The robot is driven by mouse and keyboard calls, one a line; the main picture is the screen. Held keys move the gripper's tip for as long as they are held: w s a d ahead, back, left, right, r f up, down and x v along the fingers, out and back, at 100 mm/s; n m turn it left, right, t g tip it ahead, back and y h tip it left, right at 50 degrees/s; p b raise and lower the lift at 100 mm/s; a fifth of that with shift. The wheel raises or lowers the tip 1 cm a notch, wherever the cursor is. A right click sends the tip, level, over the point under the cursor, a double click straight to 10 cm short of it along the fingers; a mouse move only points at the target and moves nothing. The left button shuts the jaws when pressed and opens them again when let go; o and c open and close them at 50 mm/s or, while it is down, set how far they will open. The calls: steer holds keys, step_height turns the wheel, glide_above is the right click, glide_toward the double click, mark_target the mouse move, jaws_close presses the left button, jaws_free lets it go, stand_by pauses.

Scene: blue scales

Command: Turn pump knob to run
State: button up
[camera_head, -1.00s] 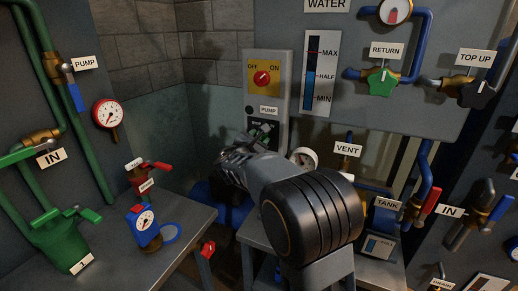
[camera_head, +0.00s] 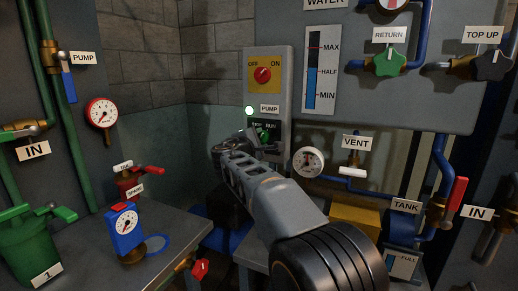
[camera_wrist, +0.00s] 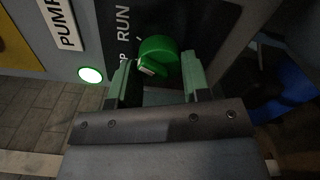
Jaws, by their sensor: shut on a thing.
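The pump knob (camera_wrist: 158,57) is green and round, on a dark plate with the word RUN (camera_wrist: 123,22) beside it in the wrist view. A pale mark shows on its near side; I cannot tell exactly where it points. The fingers of my gripper (camera_wrist: 157,80) stand on either side of the knob and are shut on it. In the head view my gripper (camera_head: 262,139) reaches the pump panel (camera_head: 284,90) and hides most of the knob. The round lamp (camera_head: 249,110) by the PUMP label (camera_head: 269,109) glows pale green-white.
A red OFF/ON knob (camera_head: 263,75) sits above on a yellow plate. A gauge (camera_head: 308,162) and the VENT label (camera_head: 355,142) are right of my arm. A table with a blue gauge block (camera_head: 124,225) stands at the left.

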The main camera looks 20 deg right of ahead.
steer(key=shift+m, duration=0.4)
steer(key=o, duration=0.9)
steer(key=shift+a, duration=0.1)
steer(key=v, duration=1.3)
steer(key=shift+s+a, duration=0.25)
steer(key=s+d+f+m+g+y+p, duration=0.2)
steer(key=s+d+m+g+y+p, duration=0.3)
steer(key=s+p, duration=0.65)
steer(key=s+a+m+g+y+p, duration=0.1)
steer(key=s+a+m+y+p, duration=0.1)
steer(key=s+p, duration=0.1)
steer(key=s+a+m+g+y+p, duration=0.1)
steer(key=s+a+m+y+p, duration=0.1)
steer(key=p, duration=0.4)
steer(key=s+a+m+g+y+p, duration=0.1)
steer(key=s+a+m+y+p, duration=0.1)
steer(key=s+y+p, duration=0.2)
steer(key=shift+s+a+f+m+g+p, duration=0.1)
steer(key=shift+a+m+g+p, duration=0.25)
steer(key=shift+p, duration=0.3)
